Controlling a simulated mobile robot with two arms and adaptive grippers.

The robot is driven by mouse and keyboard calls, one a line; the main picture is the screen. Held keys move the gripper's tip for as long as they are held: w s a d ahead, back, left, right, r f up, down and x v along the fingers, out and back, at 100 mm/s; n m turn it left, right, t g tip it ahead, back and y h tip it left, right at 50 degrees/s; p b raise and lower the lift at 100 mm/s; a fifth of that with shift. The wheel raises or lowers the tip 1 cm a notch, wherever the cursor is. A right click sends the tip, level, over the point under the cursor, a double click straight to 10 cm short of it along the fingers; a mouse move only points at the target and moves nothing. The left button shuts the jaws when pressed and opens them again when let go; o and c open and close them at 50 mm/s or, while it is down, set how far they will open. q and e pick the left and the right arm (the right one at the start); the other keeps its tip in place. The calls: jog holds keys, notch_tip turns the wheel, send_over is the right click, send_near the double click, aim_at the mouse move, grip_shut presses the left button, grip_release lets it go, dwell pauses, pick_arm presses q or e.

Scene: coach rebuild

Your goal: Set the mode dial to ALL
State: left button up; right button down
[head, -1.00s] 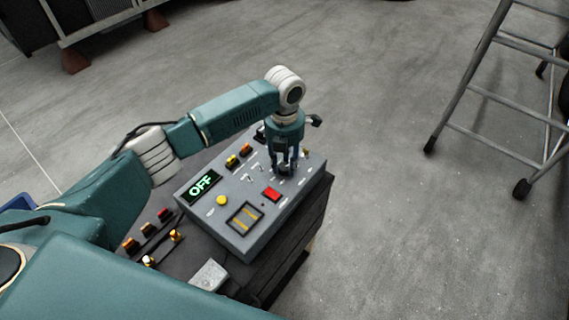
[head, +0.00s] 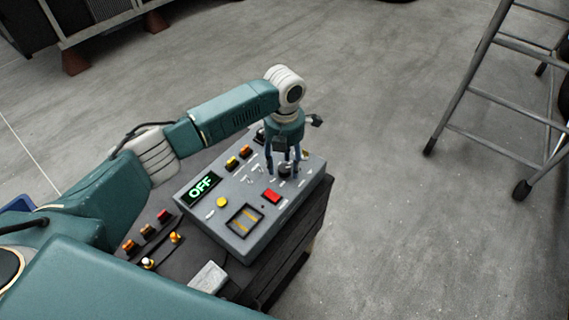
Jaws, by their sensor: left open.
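A grey control box (head: 212,223) stands on a dark stand in the middle of the head view. Its green display (head: 201,187) reads OFF. My left gripper (head: 284,168) points down over the far right part of the panel, its fingers spread apart. The mode dial (head: 285,171), a dark round knob, shows between and below the fingers. I cannot tell whether the fingers touch it, and its pointer is too small to read. My right gripper is not in view.
Loose connectors (head: 148,229) and a pale block (head: 209,277) lie on the stand (head: 262,270). A metal ladder (head: 470,90) stands right on open floor.

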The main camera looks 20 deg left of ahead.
aim_at(285, 168)
pick_arm(q)
notch_tip(285, 168, up, 12)
jog(key=shift+f, duration=0.2)
jog(key=shift+d+f, duration=0.1)
dwell(0.5)
